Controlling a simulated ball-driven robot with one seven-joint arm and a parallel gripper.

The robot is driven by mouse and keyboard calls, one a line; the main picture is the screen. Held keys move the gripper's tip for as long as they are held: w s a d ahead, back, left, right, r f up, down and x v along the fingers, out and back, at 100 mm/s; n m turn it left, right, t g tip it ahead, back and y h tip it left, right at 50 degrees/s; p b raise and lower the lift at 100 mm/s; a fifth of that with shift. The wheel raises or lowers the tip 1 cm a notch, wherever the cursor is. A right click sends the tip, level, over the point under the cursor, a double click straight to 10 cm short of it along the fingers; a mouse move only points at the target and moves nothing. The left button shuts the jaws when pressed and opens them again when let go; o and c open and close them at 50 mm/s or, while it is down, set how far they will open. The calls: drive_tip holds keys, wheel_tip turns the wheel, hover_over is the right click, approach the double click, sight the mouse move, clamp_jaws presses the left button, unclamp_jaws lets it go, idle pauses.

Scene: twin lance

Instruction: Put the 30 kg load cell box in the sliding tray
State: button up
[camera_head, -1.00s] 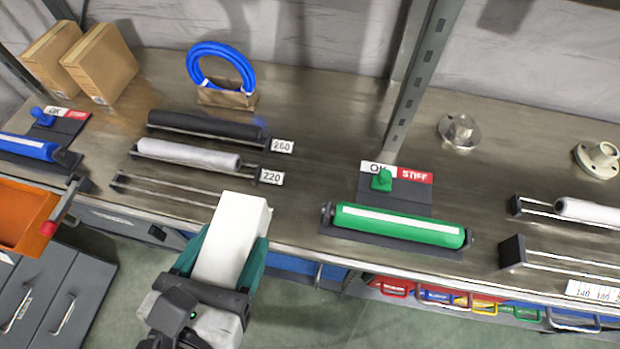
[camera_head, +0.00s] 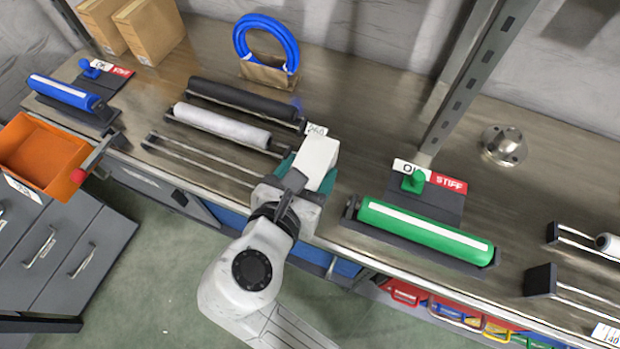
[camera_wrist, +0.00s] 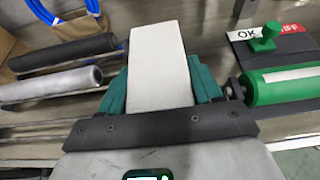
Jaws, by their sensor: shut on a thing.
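A plain white box (camera_head: 316,162) is held between the green fingers of my gripper (camera_head: 299,178). In the wrist view the box (camera_wrist: 157,62) stands out ahead of the gripper (camera_wrist: 160,88), with a finger on each side. No label shows on its visible faces, so I cannot tell if it is the 30 kg load cell box. The gripper is over the bench's front part, between the roller racks and the green roller. An orange open tray (camera_head: 38,150) with a red handle is at the left, above grey drawers; it may be the sliding tray.
A green roller (camera_head: 425,232) lies right of my gripper, below an OK/STIFF sign. Black (camera_head: 242,97) and white (camera_head: 222,124) rollers lie to the left. A grey upright post (camera_head: 470,85) stands behind. A blue roller (camera_head: 65,93) lies near the tray. Floor in front is clear.

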drive_tip(key=shift+w+d+f, duration=0.1)
drive_tip(key=shift+w+f, duration=0.05)
drive_tip(key=shift+f, duration=0.8)
drive_tip(key=shift+w+d+f, duration=0.1)
drive_tip(key=shift+f, duration=0.8)
drive_tip(key=shift+f, duration=0.1)
drive_tip(key=o, duration=1.4)
drive_tip(key=shift+s+a+r, duration=0.2)
drive_tip(key=shift+s, duration=0.05)
drive_tip(key=v, duration=1.1)
drive_tip(key=shift+s, duration=0.2)
drive_tip(key=shift+r, duration=0.1)
